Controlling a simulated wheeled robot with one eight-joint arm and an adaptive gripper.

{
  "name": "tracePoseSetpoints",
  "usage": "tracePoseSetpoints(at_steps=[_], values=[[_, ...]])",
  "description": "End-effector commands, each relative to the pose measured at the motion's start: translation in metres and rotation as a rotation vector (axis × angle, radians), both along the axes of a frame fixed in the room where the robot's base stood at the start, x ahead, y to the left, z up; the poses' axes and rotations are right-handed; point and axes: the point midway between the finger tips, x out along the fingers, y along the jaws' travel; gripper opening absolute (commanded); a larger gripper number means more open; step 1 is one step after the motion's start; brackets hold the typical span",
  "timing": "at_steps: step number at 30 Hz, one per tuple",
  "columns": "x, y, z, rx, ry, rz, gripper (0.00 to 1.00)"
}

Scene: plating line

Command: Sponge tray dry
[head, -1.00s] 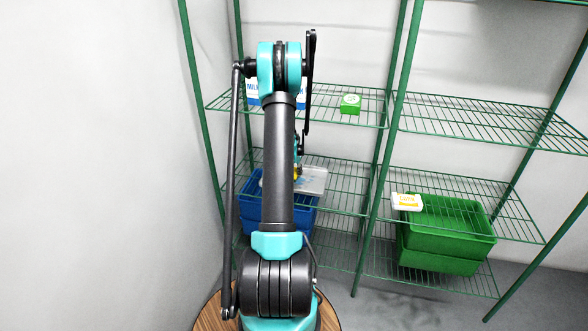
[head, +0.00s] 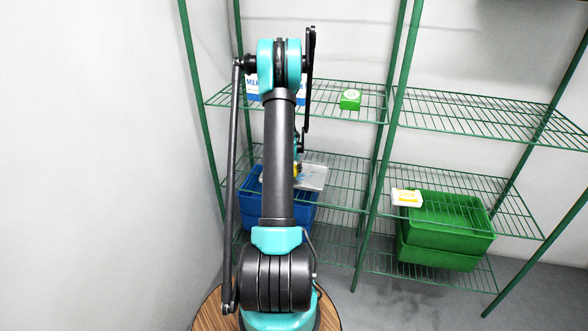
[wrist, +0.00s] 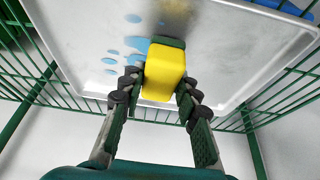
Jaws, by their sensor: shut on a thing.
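A grey metal tray (wrist: 85,35) with a raised rim lies on the green wire shelf; its right part also shows in the head view (head: 315,178). Blue wet patches (wrist: 134,43) are on the tray, left of the sponge in the wrist view. My gripper (wrist: 160,88) is shut on a yellow sponge (wrist: 166,72) with a dark green layer. The sponge is over the tray beside the patches; I cannot tell whether it touches the surface. In the head view my arm hides most of the gripper and the tray's left part.
Blue bins (head: 250,214) are below the tray at left. Green bins (head: 460,238) and a yellow-and-white pack (head: 407,197) are at right. A green box (head: 350,99) and a milk carton (head: 252,86) stand on the upper shelf. A shelf post (head: 380,165) rises right of the tray.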

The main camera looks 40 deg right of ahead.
Motion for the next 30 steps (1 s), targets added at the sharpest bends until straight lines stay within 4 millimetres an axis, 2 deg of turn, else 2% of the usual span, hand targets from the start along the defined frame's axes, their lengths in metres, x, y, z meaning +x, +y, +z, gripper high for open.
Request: tracePoseSetpoints(at_steps=[30], values=[[-0.001, -0.001, -0.016, 0.000, 0.000, 0.000, 0.08]])
